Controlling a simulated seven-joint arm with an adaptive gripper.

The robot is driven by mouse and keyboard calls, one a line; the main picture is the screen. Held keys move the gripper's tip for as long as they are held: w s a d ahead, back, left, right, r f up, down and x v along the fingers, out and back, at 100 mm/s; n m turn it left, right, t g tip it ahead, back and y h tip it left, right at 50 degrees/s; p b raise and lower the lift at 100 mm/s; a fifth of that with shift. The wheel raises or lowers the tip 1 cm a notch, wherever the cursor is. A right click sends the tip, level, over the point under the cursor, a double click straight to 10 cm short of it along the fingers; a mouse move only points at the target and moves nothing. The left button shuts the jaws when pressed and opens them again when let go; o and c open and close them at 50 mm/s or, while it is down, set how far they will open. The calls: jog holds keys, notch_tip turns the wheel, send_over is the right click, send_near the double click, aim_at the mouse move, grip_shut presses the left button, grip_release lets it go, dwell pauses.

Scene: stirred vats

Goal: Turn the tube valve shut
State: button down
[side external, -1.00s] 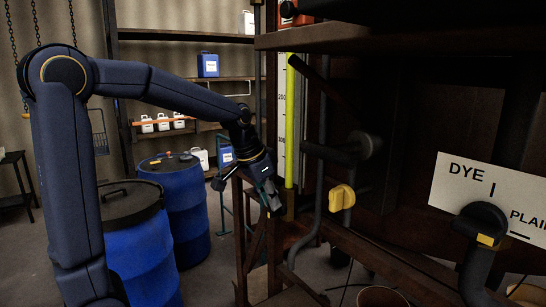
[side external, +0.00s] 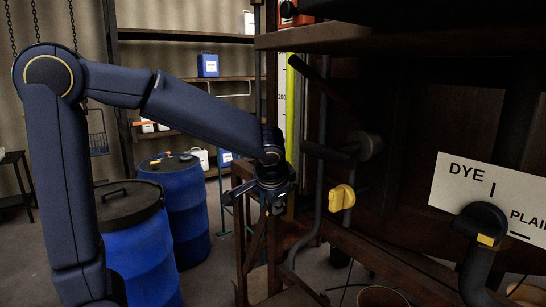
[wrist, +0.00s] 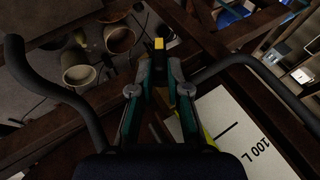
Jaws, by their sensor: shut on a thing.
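My gripper (wrist: 160,66) is shut on a dark valve handle with a yellow tip (wrist: 159,44) in the wrist view. The handle lies between the fingertips and its yellow end sticks out beyond them. In the side view my gripper (side external: 275,204) is low in front of the rusty frame, near the foot of the gauge tube; the handle is hidden there. The yellow-green tube (side external: 290,110) stands upright beside a white scale. In the wrist view the scale plate (wrist: 240,130), marked 100 L, lies below right of the fingers.
A yellow valve knob (side external: 342,197) on a dark pipe is close to the right of my gripper. A black DYE/PLAIN selector (side external: 482,222) is further right. Blue drums (side external: 140,245) stand at the left. Rusty beams (side external: 360,240) and curved pipes (wrist: 45,80) surround my gripper.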

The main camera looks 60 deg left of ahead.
jog(key=y, duration=0.2)
jog(key=d+f+m+y, duration=0.1)
jog(key=y, duration=0.2)
jog(key=f+m+t+y, duration=0.1)
jog(key=y, duration=0.2)
jog(key=shift+d, duration=0.2)
jog(key=shift+y, duration=0.3)
jog(key=shift+s, duration=0.1)
jog(key=c, duration=1.1)
grip_release()
jog(key=shift+c, duration=0.2)
jog(key=shift+d, duration=0.1)
jog(key=v, duration=1.1)
jog(key=shift+s+d, duration=0.25)
jog(key=shift+d, duration=0.1)
jog(key=shift+r, duration=0.1)
